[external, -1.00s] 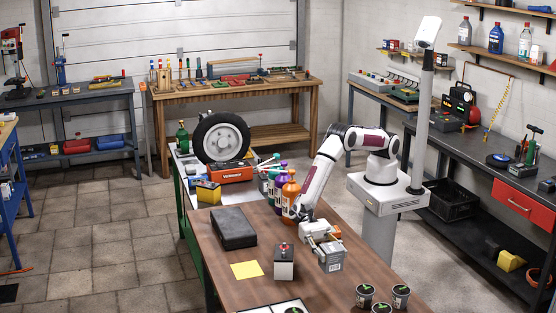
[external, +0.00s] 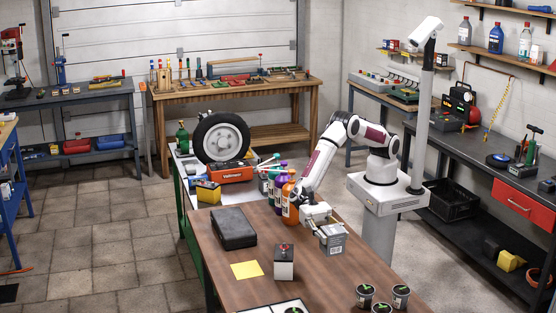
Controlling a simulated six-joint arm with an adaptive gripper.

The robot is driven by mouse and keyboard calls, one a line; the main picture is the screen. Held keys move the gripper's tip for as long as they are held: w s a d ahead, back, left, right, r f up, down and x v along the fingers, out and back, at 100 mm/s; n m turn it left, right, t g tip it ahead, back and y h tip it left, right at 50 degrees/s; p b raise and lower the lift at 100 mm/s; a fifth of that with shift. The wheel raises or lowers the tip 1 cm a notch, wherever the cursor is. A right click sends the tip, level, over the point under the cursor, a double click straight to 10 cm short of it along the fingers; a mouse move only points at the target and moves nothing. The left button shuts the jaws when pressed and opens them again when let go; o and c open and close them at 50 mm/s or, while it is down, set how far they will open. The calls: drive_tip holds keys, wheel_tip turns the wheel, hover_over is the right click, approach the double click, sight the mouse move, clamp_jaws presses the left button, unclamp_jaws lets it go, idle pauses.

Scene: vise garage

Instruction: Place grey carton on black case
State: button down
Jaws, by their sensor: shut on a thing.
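The grey carton (external: 333,239) is held at the right side of the brown table. My gripper (external: 321,224) is shut on it from above and behind, and the fingertips are partly hidden. The carton looks raised above the table top, slightly tilted. The black case (external: 234,229) lies flat and closed on the table to the left of my gripper, and its top is bare. The carton is apart from the case.
A grey box with a red knob (external: 284,262) stands between case and carton, nearer the camera. A yellow sheet (external: 246,270) lies in front of the case. Several dark cups (external: 364,295) stand at the front right.

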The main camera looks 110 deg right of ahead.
drive_tip(key=r, duration=1)
drive_tip(key=shift+w+d+r, duration=0.25)
drive_tip(key=shift+w+d, duration=0.05)
drive_tip(key=shift+d, duration=0.05)
drive_tip(key=w+d+m+t+h, duration=0.1)
drive_tip(key=w+d+m+t, duration=0.1)
drive_tip(key=w+d, duration=0.5)
drive_tip(key=w+d+m+t, duration=0.1)
drive_tip(key=w+d+t, duration=0.25)
drive_tip(key=d, duration=0.85)
drive_tip(key=w+d+m+t+h, duration=0.1)
drive_tip(key=w+d+m+t, duration=0.1)
drive_tip(key=w+d, duration=0.55)
drive_tip(key=w+d+m+t+h, duration=0.1)
drive_tip(key=d+m+t+h, duration=0.3)
drive_tip(key=d, duration=2.6)
wheel_tip(320, 180, down, 11)
drive_tip(key=shift+w+t+y, duration=0.2)
drive_tip(key=shift+t+y, duration=0.2)
drive_tip(key=shift+t, duration=0.05)
drive_tip(key=shift+a+f, duration=0.1)
wheel_tip(320, 180, down, 6)
drive_tip(key=shift+f, duration=0.15)
